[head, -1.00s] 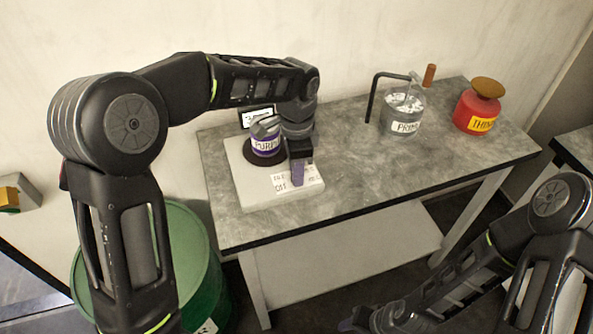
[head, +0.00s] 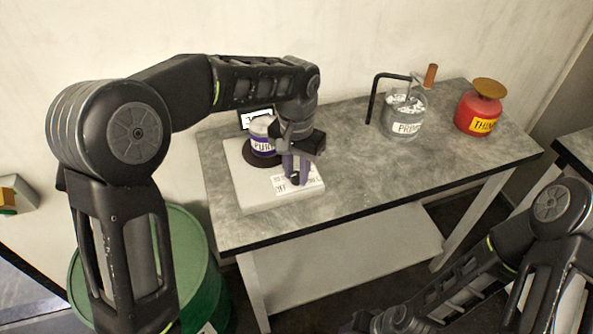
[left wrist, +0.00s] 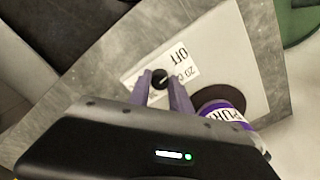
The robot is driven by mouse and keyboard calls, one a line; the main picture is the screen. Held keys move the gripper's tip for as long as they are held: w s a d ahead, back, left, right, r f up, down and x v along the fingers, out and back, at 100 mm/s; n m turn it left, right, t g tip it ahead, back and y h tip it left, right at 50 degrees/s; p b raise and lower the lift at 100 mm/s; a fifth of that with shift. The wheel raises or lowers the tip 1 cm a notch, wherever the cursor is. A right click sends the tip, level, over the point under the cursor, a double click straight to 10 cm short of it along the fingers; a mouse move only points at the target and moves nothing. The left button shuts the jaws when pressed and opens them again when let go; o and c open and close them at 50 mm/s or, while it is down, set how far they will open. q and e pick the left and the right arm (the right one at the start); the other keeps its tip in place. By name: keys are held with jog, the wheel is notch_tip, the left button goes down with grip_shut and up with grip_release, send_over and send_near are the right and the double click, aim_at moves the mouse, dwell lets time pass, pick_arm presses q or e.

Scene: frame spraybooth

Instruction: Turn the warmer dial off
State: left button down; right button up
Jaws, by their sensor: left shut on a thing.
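The warmer (head: 240,188) is a pale flat box on the left part of the grey table. Its small black dial (head: 294,178) sits at the front on a white label with an OFF mark; the dial also shows in the left wrist view (left wrist: 160,78). My left gripper (head: 295,172) points down at the dial, with its purple fingers closed on either side of it. In the left wrist view the fingertips (left wrist: 160,84) flank the dial. My right gripper (head: 372,322) is low at the bottom edge, and its jaws are not clear.
A purple-labelled can (head: 262,146) stands on the warmer's dark round plate, close behind my left gripper. A PRIMER pot (head: 408,127) and a red THINNER can (head: 477,112) stand farther right. The table (head: 370,180) is clear between. A green drum (head: 190,240) stands front left.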

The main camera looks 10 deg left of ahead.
aim_at(296, 174)
pick_arm(q)
jog(key=shift+n, duration=0.4)
jog(key=c, duration=1.2)
grip_release()
notch_tip(296, 174, up, 8)
jog(key=shift+f, duration=0.1)
